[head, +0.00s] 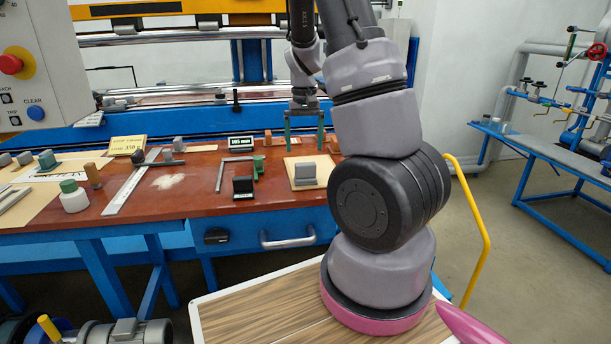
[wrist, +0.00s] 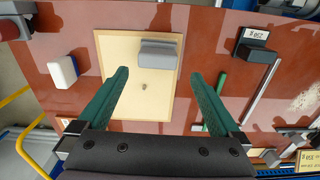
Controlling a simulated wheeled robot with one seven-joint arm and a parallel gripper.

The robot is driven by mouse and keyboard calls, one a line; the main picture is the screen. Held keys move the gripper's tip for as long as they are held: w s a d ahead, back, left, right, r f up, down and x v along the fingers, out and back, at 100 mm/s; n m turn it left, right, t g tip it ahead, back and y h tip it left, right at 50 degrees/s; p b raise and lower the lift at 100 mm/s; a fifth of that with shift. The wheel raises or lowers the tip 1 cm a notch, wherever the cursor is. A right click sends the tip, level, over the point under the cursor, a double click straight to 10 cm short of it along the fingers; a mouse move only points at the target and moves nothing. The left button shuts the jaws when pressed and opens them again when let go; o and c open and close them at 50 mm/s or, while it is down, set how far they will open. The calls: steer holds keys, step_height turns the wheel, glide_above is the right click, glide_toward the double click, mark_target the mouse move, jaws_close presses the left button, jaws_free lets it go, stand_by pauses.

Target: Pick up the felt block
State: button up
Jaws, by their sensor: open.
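A grey block (head: 305,171), which I take to be the felt block, stands on a beige board (head: 309,184) near the front edge of the red-brown bench. In the wrist view the grey block (wrist: 158,53) lies on the bare beige board (wrist: 115,50), beyond my fingertips. My gripper (head: 304,146) has green fingers pointing down, spread apart with nothing between them. It hangs above and behind the block in the head view. In the wrist view the open gripper (wrist: 160,75) is roughly lined up with the block, one finger towards each side, not touching it.
A white block (wrist: 62,70) lies beside the board in the wrist view. My arm hides the bench's right end.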

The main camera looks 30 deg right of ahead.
mark_target(305, 163)
steer(key=f, duration=0.8)
steer(key=shift+d+f, duration=0.2)
steer(key=shift+f, duration=0.2)
steer(key=c, duration=1.3)
steer(key=shift+r, duration=0.1)
step_height(305, 163, up, 10)
steer(key=shift+f, duration=0.1)
